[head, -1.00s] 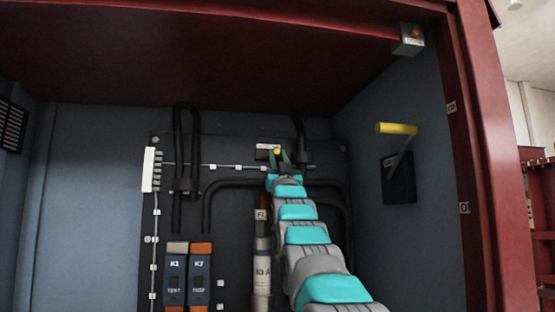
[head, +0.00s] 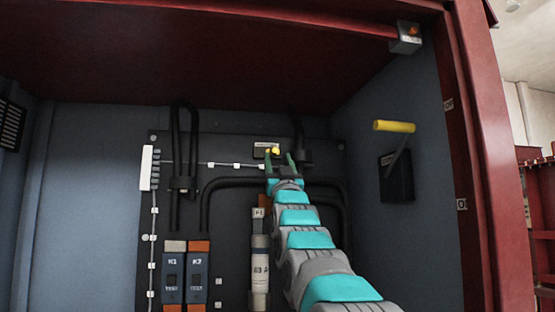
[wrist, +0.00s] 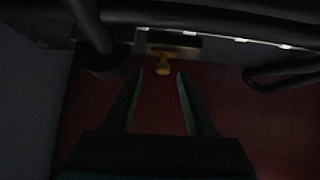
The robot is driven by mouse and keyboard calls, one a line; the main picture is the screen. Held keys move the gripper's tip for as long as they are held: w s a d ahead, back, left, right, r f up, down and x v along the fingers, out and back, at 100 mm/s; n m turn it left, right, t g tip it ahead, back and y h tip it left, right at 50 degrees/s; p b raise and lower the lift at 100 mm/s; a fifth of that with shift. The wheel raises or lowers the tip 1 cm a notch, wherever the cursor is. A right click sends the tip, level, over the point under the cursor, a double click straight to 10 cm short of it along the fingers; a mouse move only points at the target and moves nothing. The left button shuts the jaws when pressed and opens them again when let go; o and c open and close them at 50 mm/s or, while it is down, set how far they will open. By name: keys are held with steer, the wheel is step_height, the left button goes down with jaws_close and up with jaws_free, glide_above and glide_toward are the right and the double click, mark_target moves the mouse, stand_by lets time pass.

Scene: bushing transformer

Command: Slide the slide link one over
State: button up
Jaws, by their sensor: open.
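In the wrist view the knob lies between the fingertips of my gripper (wrist: 160,75), nearer the left one, with a gap on both sides. Whether the tips reach past the knob is hard to tell. The link's track is not clear.
Black cables (head: 184,140) loop on the panel to the left, and more run below and right of my gripper. A yellow-handled lever (head: 394,127) is on the right wall. The red roof is above.

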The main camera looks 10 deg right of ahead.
steer(key=shift+b+v, duration=0.45)
steer(key=shift+v, duration=2.3)
